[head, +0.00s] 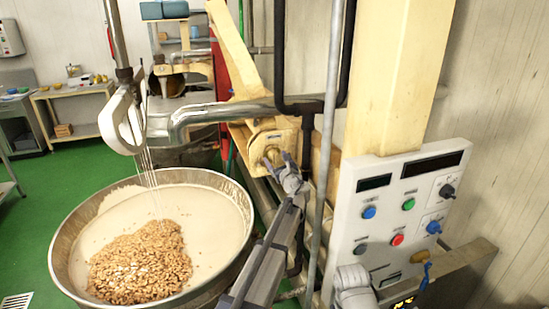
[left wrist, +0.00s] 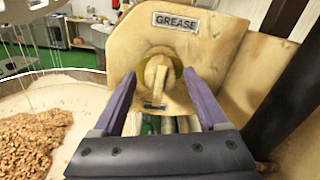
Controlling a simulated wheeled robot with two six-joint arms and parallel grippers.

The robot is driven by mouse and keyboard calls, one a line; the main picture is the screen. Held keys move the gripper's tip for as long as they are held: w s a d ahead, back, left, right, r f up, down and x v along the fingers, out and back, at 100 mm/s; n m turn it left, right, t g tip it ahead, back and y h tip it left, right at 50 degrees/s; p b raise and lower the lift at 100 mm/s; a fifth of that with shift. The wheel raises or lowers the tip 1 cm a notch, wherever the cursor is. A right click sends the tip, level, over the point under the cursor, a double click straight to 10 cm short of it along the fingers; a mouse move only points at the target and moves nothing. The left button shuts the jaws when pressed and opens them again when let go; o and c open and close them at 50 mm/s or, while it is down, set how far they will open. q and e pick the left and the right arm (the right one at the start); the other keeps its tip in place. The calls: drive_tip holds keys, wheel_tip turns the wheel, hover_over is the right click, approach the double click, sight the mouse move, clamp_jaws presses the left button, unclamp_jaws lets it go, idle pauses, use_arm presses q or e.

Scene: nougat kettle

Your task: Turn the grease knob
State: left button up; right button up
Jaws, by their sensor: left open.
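The grease knob (left wrist: 157,76) is a round, cream-yellow knob with a raised grip bar standing nearly upright. It sits on a worn cream housing (left wrist: 205,45) under a plate marked GREASE (left wrist: 188,21). In the head view the knob (head: 272,156) shows just beyond my left gripper (head: 284,164). My left gripper is open and empty; in the left wrist view its fingers (left wrist: 159,80) stand on either side of the knob. I cannot tell whether either finger touches it.
A large kettle (head: 62,262) of white mass and nuts stands left of my left arm. A steel pipe (head: 215,113) runs above it. A thin upright pole (head: 323,150) stands right of my left gripper, before a control panel (head: 380,205) with several buttons and knobs.

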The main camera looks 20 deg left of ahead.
sight(276, 159)
use_arm(q)
drive_tip(key=v, duration=0.5)
drive_tip(key=shift+s+d, duration=0.1)
drive_tip(key=shift+s, duration=0.05)
drive_tip(key=s+d+f+n+g+h+b, duration=0.2)
drive_tip(key=s+f+n+g, duration=0.2)
drive_tip(key=s+f+n, duration=0.55)
drive_tip(key=s+d+f+n+g+h+b, duration=0.1)
drive_tip(key=s+d+f+n+g+b, duration=0.15)
drive_tip(key=s+f+n+g, duration=0.6)
drive_tip(key=s+d+f+n+g+h, duration=0.1)
drive_tip(key=s+d+f+h, duration=0.1)
drive_tip(key=s, duration=0.6)
drive_tip(key=s+d+f+n+h+b, duration=0.1)
drive_tip(key=s+d+f+n+h, duration=0.1)
drive_tip(key=s+d+f, duration=0.3)
drive_tip(key=s+d+f+n+g+h+b, duration=0.1)
drive_tip(key=s+d+f, duration=0.2)
drive_tip(key=s, duration=0.8)
drive_tip(key=shift+d+f+n+g+h, duration=0.3)
drive_tip(key=shift+d+f+g+h, duration=0.1)
drive_tip(key=shift+d, duration=0.35)
